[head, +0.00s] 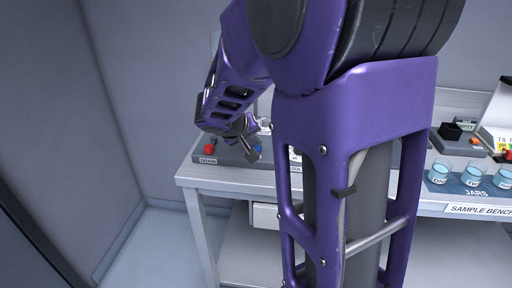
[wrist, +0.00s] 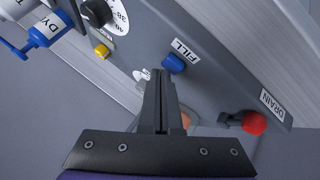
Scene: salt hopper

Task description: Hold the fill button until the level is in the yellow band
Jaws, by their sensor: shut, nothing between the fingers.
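The blue fill button (wrist: 175,63) sits on a grey panel (wrist: 215,85) beside a FILL label (wrist: 184,50). My gripper (wrist: 159,73) is shut and empty. Its fingertips are right beside the blue button in the wrist view; I cannot tell whether they touch it. In the head view the blue button (head: 258,149) shows just by my gripper (head: 252,154). A red drain knob (wrist: 254,122) sits on the same panel, and it also shows in the head view (head: 210,148). The level and the yellow band cannot be made out; my arm covers much of that area.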

